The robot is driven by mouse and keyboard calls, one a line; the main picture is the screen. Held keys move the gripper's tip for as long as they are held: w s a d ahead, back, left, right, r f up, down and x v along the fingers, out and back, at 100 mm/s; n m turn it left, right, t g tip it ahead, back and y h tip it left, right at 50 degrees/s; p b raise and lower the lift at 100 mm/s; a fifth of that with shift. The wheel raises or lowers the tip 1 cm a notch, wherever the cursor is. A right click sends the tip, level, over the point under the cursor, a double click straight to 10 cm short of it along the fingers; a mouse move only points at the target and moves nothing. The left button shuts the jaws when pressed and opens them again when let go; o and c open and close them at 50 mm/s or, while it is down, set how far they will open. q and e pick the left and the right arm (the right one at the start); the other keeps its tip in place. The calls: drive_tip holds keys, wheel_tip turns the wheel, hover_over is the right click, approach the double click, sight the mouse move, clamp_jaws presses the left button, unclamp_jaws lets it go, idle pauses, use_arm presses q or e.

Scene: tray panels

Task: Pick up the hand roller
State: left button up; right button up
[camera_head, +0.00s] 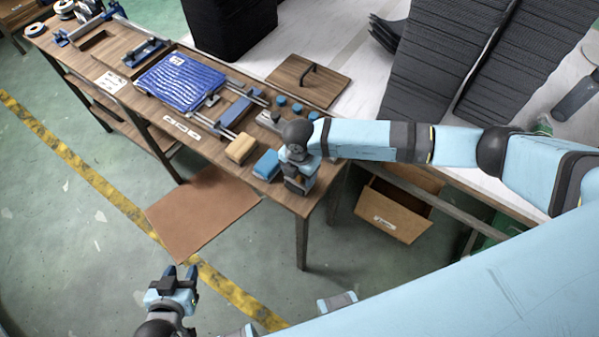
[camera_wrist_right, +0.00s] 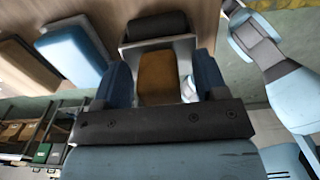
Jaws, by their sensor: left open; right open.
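The hand roller shows in the right wrist view, with a dark roller (camera_wrist_right: 157,25), a pale metal frame and a brown handle (camera_wrist_right: 156,78). My right gripper (camera_wrist_right: 161,72) is open, with one finger on each side of the handle; I cannot tell whether they touch it. In the head view my right gripper (camera_head: 299,181) is at the near right end of the workbench and mostly hides the roller. My left gripper (camera_head: 176,278) is open and empty over the floor, away from the bench.
A blue block (camera_head: 267,166) and a tan block (camera_head: 240,149) lie left of my right gripper on the workbench (camera_head: 222,159). Small dark blue round pieces (camera_head: 297,108) stand behind it. A folded blue cloth (camera_head: 181,82) lies further left.

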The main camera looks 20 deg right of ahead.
drive_tip(key=c, duration=1.1)
use_arm(q)
drive_tip(key=shift+s+f, duration=0.15)
drive_tip(key=shift+f, duration=0.1)
use_arm(e)
drive_tip(key=shift+c, duration=0.2)
drive_tip(key=shift+r, duration=0.2)
use_arm(q)
drive_tip(key=shift+f+b, duration=0.95)
drive_tip(key=shift+b, duration=0.05)
use_arm(e)
wheel_tip(320, 180, up, 20)
drive_tip(key=shift+f, duration=0.15)
use_arm(q)
drive_tip(key=shift+r, duration=0.1)
use_arm(e)
drive_tip(key=shift+o, duration=1.1)
